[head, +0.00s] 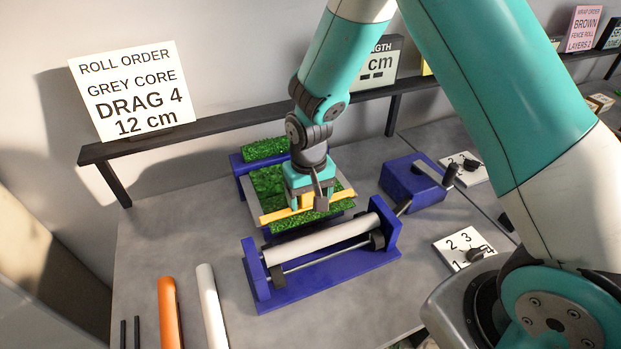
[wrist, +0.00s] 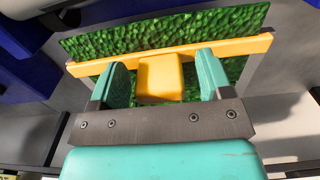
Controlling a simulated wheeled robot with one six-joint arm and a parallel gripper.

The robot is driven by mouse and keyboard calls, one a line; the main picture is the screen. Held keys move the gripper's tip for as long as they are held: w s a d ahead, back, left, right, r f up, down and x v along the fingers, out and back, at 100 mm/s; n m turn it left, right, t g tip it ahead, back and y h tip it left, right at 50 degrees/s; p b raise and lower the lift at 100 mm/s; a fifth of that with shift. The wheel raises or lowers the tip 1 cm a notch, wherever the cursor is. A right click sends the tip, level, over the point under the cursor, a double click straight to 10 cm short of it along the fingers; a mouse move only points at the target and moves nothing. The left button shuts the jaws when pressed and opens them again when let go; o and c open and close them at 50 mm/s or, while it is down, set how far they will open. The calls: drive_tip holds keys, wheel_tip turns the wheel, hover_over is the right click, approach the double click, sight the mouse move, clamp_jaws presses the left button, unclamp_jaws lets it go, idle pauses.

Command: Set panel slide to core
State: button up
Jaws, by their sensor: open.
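The green textured panel (head: 268,181) lies on a grey tray behind the blue roller stand; it also shows in the wrist view (wrist: 160,33). A yellow slide bar (head: 270,217) crosses the panel near its front edge. In the wrist view the bar (wrist: 210,50) has a raised yellow block (wrist: 160,78) at its middle. My gripper (head: 308,197) is over the bar. Its two teal fingers (wrist: 165,82) stand on either side of the block, with gaps visible. The grey-white core (head: 320,239) lies across the blue stand (head: 320,283), just in front of the panel.
An orange rod (head: 169,310) and a white rod (head: 211,305) lie at front left. A sign reading "ROLL ORDER GREY CORE DRAG 4 12 cm" (head: 132,90) stands on the dark shelf (head: 215,134).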

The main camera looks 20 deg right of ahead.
wheel_tip(320, 180, up, 17)
drive_tip(key=b, duration=0.1)
drive_tip(key=shift+b, duration=0.35)
drive_tip(key=s+a+r+n+y, duration=0.2)
drive_tip(key=s+n, duration=0.1)
drive_tip(key=s, duration=0.8)
drive_tip(key=s+a+r+n+y, duration=0.2)
drive_tip(key=s+r+n, duration=0.1)
drive_tip(key=s, duration=0.7)
drive_tip(key=shift+s+a+r+n, duration=0.2)
drive_tip(key=shift+s+n, duration=0.2)
drive_tip(key=shift+n, duration=0.2)
